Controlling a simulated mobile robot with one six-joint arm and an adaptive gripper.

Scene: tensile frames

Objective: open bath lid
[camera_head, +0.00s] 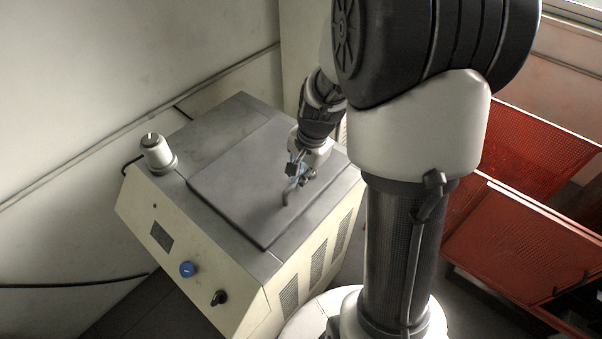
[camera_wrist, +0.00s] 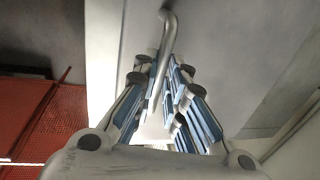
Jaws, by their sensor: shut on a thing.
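The bath is a cream and grey box, and its flat dark grey lid (camera_head: 235,180) lies closed on top. A bent grey handle (camera_head: 286,193) stands on the lid near its right front side. My gripper (camera_head: 300,178) is at the handle, reaching down from the upper right. In the wrist view my gripper (camera_wrist: 163,85) has its blue-lined fingers on both sides of the handle (camera_wrist: 169,30) and is shut on it. The lid (camera_wrist: 215,50) fills the background there. The lower part of the handle is hidden between the fingers.
A white and grey cylinder (camera_head: 157,152) stands on the bath's left corner. A red perforated cart (camera_head: 520,250) stands at the right. Walls are close behind the bath.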

